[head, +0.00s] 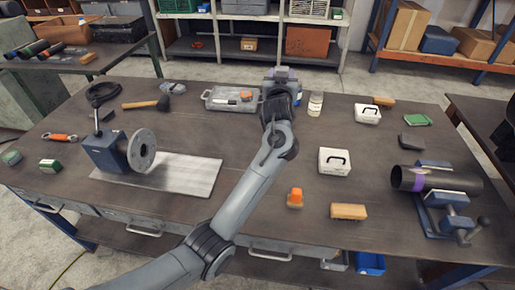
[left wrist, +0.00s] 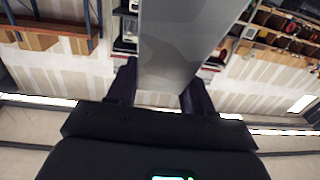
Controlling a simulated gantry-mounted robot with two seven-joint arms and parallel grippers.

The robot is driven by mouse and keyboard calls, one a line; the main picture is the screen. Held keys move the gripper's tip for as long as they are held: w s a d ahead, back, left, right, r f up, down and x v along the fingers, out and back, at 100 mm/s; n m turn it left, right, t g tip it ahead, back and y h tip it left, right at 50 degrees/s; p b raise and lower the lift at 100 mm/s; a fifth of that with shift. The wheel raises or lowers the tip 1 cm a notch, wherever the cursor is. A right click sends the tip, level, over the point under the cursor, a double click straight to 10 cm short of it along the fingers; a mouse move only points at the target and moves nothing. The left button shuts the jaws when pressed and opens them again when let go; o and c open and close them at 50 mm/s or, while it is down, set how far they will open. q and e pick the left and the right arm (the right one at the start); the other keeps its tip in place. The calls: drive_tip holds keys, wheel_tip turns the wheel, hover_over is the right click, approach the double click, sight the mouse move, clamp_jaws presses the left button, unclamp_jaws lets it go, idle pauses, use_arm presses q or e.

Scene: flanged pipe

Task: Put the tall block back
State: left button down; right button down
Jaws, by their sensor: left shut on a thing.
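The tall block (left wrist: 185,40) is a plain grey, smooth-faced piece that fills the upper middle of the left wrist view. My left gripper (left wrist: 162,80) is shut on it, with one dark finger on each side. In the head view my left arm reaches across the table to the far edge, with the left gripper (head: 283,76) beyond the wrist. The arm hides most of that gripper, and I cannot make out the block there. My right gripper is not in view.
The workbench holds a blue flange stand (head: 105,150), a metal plate (head: 170,175), a grey tray (head: 228,100), a glass jar (head: 315,104), white boxes (head: 334,163), an orange-topped item (head: 295,198) and a black pipe (head: 440,182) in a vise.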

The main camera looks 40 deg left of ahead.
use_arm(q)
drive_tip(key=shift+m+h, duration=0.3)
drive_tip(key=shift+h, duration=0.1)
drive_tip(key=f+p, duration=0.1)
drive_tip(key=f, duration=0.1)
drive_tip(key=d+f+p, duration=0.1)
drive_tip(key=f, duration=0.1)
drive_tip(key=s+f+p, duration=0.1)
drive_tip(key=f, duration=0.2)
drive_tip(key=shift+s+d+f, duration=0.1)
drive_tip(key=shift+d, duration=0.3)
drive_tip(key=a+f+b, duration=0.1)
drive_tip(key=a+f, duration=1)
drive_tip(key=shift+a+f+t, duration=0.15)
drive_tip(key=shift+f+t, duration=0.05)
drive_tip(key=shift+t, duration=0.1)
drive_tip(key=shift+f+b, duration=0.15)
drive_tip(key=shift+b, duration=0.2)
drive_tip(key=shift+c, duration=2.2)
unclamp_jaws()
drive_tip(key=shift+f, duration=0.15)
